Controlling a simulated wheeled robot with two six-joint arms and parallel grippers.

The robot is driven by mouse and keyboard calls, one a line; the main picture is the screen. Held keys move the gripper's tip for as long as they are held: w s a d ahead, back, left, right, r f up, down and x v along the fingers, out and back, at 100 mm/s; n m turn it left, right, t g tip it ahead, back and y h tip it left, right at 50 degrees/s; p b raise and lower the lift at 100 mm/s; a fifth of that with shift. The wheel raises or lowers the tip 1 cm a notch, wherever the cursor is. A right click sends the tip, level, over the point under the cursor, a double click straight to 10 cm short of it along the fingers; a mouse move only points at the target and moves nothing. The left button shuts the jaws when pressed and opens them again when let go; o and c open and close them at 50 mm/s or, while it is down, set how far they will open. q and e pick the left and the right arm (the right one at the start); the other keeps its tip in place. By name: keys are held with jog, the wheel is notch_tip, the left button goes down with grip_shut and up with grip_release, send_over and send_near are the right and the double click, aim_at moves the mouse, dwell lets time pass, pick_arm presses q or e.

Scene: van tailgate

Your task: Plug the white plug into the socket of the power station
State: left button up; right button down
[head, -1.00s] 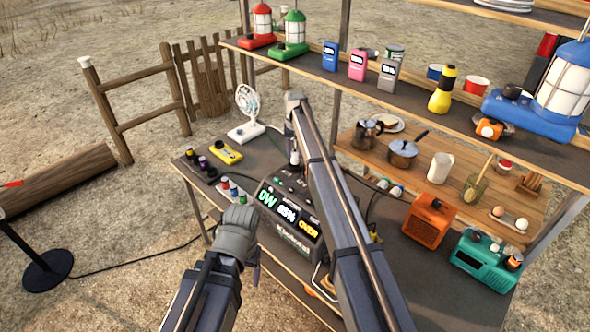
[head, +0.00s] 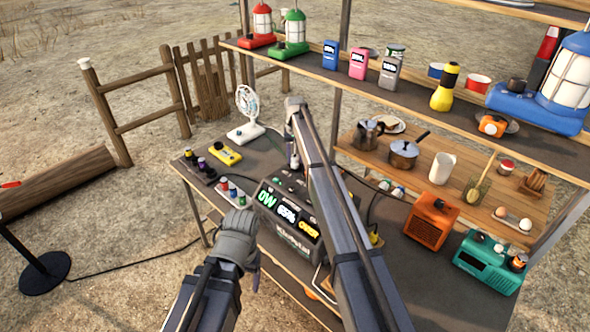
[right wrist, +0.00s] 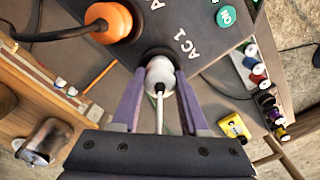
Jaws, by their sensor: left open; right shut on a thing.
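The power station (head: 300,233) is a dark box with a lit display, standing on the table in the head view, partly hidden by my right arm. In the right wrist view, my right gripper (right wrist: 158,98) is shut on the white plug (right wrist: 160,73), with its white cord running back between the fingers. The plug's front is at the dark round socket (right wrist: 148,54) beside the "AC 1" label on the power station. I cannot tell how deep it sits. My left gripper (head: 252,268) is open and empty, in front of the table's near edge.
An orange plug (right wrist: 108,22) with a black cord sits in the neighbouring socket. A white fan (head: 246,112), a yellow device (head: 226,154) and several small spools stand on the table's left part. An orange box (head: 430,222) stands to the right. A loaded shelf overhangs behind.

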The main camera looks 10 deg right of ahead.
jog(key=shift+c, duration=1.7)
grip_release()
notch_tip(320, 180, up, 8)
jog(key=p, duration=0.8)
jog(key=shift+f, duration=0.1)
